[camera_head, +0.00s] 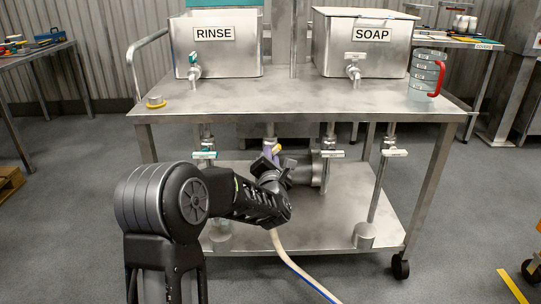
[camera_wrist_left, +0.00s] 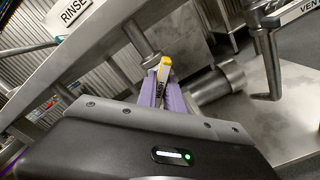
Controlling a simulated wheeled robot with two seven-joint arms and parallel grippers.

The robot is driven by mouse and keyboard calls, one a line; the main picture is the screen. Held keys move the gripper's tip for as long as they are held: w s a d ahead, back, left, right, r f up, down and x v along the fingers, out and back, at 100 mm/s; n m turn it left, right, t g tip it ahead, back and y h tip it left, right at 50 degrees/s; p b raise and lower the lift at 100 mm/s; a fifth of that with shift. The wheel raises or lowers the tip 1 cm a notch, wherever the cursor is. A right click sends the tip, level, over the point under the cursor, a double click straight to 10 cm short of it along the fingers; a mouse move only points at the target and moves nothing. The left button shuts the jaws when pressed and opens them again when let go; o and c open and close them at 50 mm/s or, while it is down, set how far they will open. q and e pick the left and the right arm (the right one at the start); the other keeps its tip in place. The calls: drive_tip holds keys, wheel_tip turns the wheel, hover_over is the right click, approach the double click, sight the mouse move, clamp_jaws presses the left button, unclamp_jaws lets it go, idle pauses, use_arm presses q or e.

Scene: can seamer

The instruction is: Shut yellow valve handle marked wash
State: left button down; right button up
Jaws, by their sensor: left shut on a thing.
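The yellow valve handle (camera_wrist_left: 165,66) sits between the purple fingers of my left gripper (camera_wrist_left: 162,82) in the left wrist view. The fingers are shut on it, and its marking is too small to read. In the head view only a small yellow bit of the handle (camera_head: 277,149) shows under the tabletop, above my left gripper (camera_head: 269,156). My wrist hides most of the valve there. My right gripper is in neither view.
A steel cart (camera_head: 300,98) carries a RINSE tank (camera_head: 225,58), a SOAP tank (camera_head: 365,58) and a clear jug (camera_head: 424,75). White-handled valves (camera_head: 331,154) and a teal-handled one (camera_head: 204,155) flank the yellow handle. A pale hose (camera_head: 290,262) runs to the floor.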

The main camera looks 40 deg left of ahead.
use_arm(q)
drive_tip(key=shift+f, duration=0.1)
drive_tip(key=shift+m+b, duration=0.45)
drive_tip(key=shift+m, duration=0.35)
drive_tip(key=shift+m+b, duration=0.4)
drive_tip(key=shift+m, duration=0.7)
drive_tip(key=m, duration=0.5)
drive_tip(key=c, duration=1.5)
unclamp_jaws()
drive_tip(key=p+v, duration=0.1)
drive_tip(key=v, duration=0.6)
drive_tip(key=shift+s+d, duration=0.3)
